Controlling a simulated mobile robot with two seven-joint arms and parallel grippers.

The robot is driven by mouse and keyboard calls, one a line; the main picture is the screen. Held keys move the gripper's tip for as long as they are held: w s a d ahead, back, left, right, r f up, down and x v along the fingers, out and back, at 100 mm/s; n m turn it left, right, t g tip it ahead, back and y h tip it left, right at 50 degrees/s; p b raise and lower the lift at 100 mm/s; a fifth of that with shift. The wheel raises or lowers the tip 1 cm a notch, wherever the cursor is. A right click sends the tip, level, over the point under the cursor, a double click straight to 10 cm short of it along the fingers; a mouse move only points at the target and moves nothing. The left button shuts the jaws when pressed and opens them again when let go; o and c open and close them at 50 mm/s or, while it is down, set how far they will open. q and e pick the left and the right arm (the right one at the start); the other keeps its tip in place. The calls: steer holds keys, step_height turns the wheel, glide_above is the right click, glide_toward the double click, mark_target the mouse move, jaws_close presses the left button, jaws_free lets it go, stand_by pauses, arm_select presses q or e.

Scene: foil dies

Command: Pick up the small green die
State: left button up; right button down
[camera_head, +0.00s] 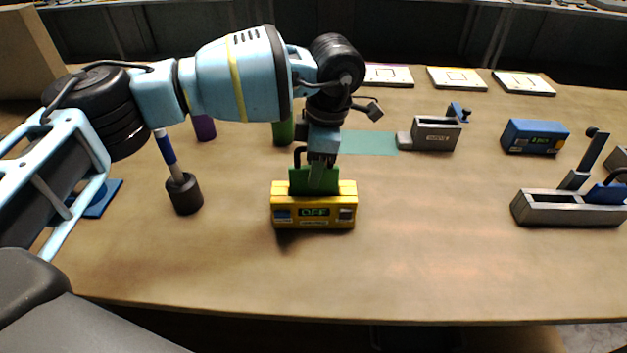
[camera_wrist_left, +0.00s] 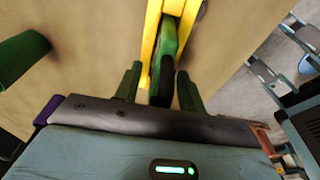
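A green die (camera_head: 299,182) stands upright in the top slot of a yellow box (camera_head: 282,216) whose front display reads OFF. The die has a black handle on top. My left gripper (camera_head: 320,178) points down at the die from above. In the left wrist view, the green die (camera_wrist_left: 168,38) and its dark handle lie between the two green fingers of the left gripper (camera_wrist_left: 158,84). The fingers are apart, with a gap visible beside the handle, so it is not gripped. My right gripper is not in view.
A green cylinder (camera_head: 283,131) and a purple cylinder (camera_head: 204,128) stand behind. A blue-handled tool sits in a dark round holder (camera_head: 185,194). At right are a grey press (camera_head: 435,133), a blue box (camera_head: 535,137) and a grey lever device (camera_head: 565,210). The front table is clear.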

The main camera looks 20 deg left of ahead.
arm_select(q)
jaws_close()
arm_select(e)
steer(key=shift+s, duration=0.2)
arm_select(q)
steer(key=shift+r, duration=0.15)
